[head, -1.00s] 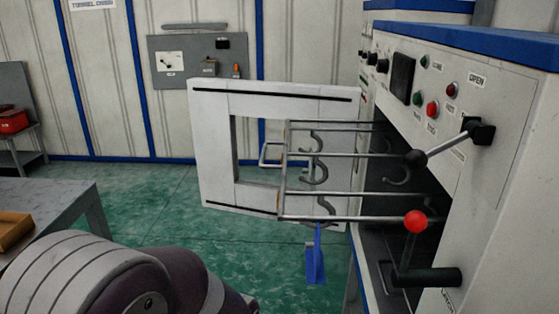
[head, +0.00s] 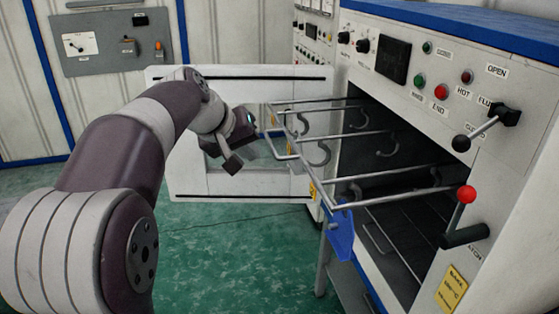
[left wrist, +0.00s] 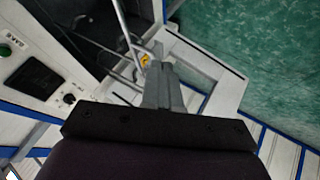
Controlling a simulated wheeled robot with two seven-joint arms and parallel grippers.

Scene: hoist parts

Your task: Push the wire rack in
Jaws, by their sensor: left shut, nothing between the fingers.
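The wire rack (head: 398,195) sticks out of the open oven chamber, its front end well outside the opening. My left gripper (head: 233,163) is shut and empty, just left of the rack's front end. I cannot tell whether it touches the rack. In the left wrist view, the closed fingers (left wrist: 161,82) point toward a thin metal rod of the rack (left wrist: 124,28). My right gripper is not in view.
The white oven door (head: 240,184) stands open behind my left arm. A blue bracket (head: 340,235) hangs below the rack's front corner. A red-knobbed lever (head: 466,194) and a black-knobbed lever (head: 480,132) project from the oven front. Green floor is clear at lower centre.

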